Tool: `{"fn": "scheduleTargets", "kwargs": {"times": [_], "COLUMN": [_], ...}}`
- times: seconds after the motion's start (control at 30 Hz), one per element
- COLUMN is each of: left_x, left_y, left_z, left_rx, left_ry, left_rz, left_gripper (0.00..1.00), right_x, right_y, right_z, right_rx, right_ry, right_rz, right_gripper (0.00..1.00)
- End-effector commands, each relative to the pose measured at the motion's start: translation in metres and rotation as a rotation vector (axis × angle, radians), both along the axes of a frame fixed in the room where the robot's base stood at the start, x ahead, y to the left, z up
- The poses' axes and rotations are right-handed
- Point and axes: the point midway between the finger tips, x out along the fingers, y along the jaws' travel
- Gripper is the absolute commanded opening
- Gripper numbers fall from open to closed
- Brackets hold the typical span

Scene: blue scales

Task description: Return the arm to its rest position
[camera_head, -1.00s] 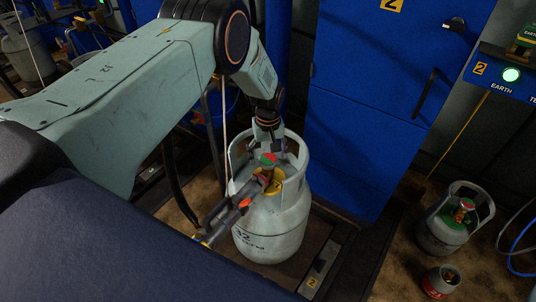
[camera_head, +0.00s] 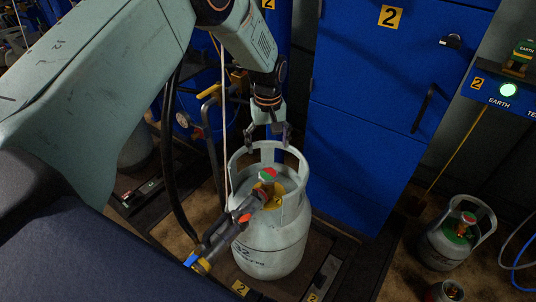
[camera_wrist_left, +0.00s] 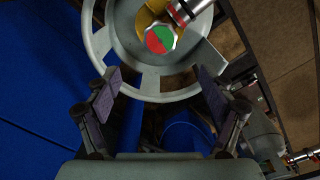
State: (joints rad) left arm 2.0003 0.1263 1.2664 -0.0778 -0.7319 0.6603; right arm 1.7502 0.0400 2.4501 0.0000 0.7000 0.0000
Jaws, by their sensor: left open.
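My left gripper (camera_head: 267,136) is open and empty, just above the back rim of a pale grey gas cylinder (camera_head: 270,250). In the left wrist view its two fingers (camera_wrist_left: 160,100) stand apart, with the cylinder's collar (camera_wrist_left: 100,42) ahead of them. The cylinder stands upright on a platform. Its valve has a red and green knob (camera_head: 267,174), which also shows in the left wrist view (camera_wrist_left: 160,39). A filling connector with a red part (camera_head: 246,217) sits at the valve. The gripper is apart from the knob. My right gripper is not in view.
A tall blue cabinet (camera_head: 370,110) marked 2 stands behind and right of the cylinder. A smaller cylinder (camera_head: 445,248) stands on the floor at the right. A control panel with a lit green lamp (camera_head: 508,90) is at the upper right. A hose and a cord hang left of the cylinder.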

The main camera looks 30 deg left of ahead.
Motion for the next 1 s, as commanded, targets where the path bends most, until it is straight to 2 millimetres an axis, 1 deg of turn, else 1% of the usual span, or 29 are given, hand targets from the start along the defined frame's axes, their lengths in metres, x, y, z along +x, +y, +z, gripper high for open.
{"fn": "scheduleTargets", "kwargs": {"times": [0.1, 0.2, 0.47, 0.57, 0.67, 0.73, 1.0], "left_x": [0.0, -0.001, -0.001, -0.001, -0.001, -0.001, -0.001], "left_y": [0.0, 0.0, 0.0, 0.0, 0.0, 0.0, 0.0], "left_z": [0.009, 0.011, 0.011, 0.008, -0.002, -0.012, -0.058], "left_rx": [0.0, 0.0, 0.0, 0.0, 0.0, 0.0, 0.001], "left_ry": [0.0, 0.001, 0.001, 0.001, 0.003, 0.004, 0.003], "left_rz": [0.0, 0.0, 0.0, 0.0, 0.0, -0.001, -0.001], "left_gripper": [0.82, 0.82, 0.82, 0.82, 0.82, 0.82, 0.82], "right_x": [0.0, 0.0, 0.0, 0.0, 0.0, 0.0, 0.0], "right_y": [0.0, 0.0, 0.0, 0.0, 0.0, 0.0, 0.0], "right_z": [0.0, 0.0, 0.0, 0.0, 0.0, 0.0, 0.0], "right_rx": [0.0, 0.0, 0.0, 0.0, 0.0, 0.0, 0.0], "right_ry": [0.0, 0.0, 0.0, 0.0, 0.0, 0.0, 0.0], "right_rz": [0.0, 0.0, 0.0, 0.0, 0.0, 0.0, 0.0], "right_gripper": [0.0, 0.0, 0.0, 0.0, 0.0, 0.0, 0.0]}}
